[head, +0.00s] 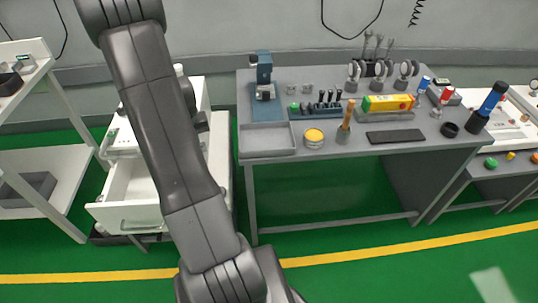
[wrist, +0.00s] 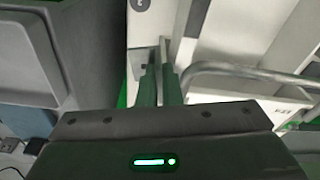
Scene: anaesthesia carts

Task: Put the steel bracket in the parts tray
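In the wrist view my gripper (wrist: 160,66) has its two fingers close together on a thin grey metal piece. It looks like the steel bracket (wrist: 139,62), with a flat flange and a dark hole showing left of the fingers. White cart surfaces lie behind it. A shallow grey tray (head: 267,139), which looks like the parts tray, lies at the front left corner of the grey workbench. Its visible floor looks empty.
The white cart has an open drawer (head: 150,190); a curved metal rail (wrist: 245,72) is right of my fingers. The workbench (head: 375,152) holds a yellow-lidded tin (head: 314,138), a tool cup (head: 344,132) and a blue microscope-like stand (head: 263,75). A shelf rack stands left.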

